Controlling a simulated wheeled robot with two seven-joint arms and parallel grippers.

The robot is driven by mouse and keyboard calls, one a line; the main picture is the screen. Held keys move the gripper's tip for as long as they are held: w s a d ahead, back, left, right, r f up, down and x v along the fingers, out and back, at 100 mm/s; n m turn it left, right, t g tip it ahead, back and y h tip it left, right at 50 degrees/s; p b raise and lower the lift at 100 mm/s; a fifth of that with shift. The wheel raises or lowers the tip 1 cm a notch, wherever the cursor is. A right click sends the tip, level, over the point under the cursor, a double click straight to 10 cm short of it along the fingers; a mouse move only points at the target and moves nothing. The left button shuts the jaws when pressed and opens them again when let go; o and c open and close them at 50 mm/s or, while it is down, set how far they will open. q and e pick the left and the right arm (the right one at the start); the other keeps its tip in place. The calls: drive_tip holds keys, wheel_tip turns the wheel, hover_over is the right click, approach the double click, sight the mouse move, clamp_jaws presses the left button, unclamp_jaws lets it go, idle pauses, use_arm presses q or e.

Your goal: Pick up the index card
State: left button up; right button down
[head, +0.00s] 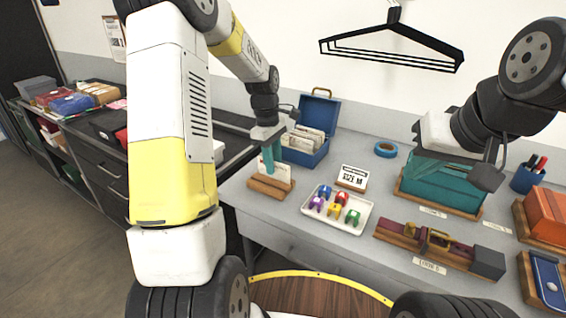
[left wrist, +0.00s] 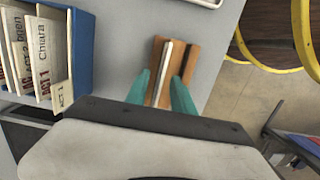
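A white index card (head: 283,171) stands upright in a slotted wooden holder (head: 262,186) near the desk's left front edge. The left wrist view shows the card (left wrist: 165,68) edge-on in the holder (left wrist: 186,58). My left gripper (head: 268,160) is over the card, pointing down. In the left wrist view its teal fingers (left wrist: 160,78) lie on either side of the card with a visible gap, so it is open around the card. My right gripper (head: 458,165) is above and in front of a teal box (head: 437,190); its fingers cannot be made out.
A blue file box (head: 306,157) with several cards stands behind the holder. A white tray (head: 358,226) of coloured pieces and a size sign (head: 353,176) are to the right. A wooden rack (head: 395,237) lies further right. Blue tape (head: 386,149) lies behind.

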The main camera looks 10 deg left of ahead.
use_arm(q)
drive_tip(key=shift+c, duration=0.3)
clamp_jaws()
drive_tip(key=shift+r, duration=0.1)
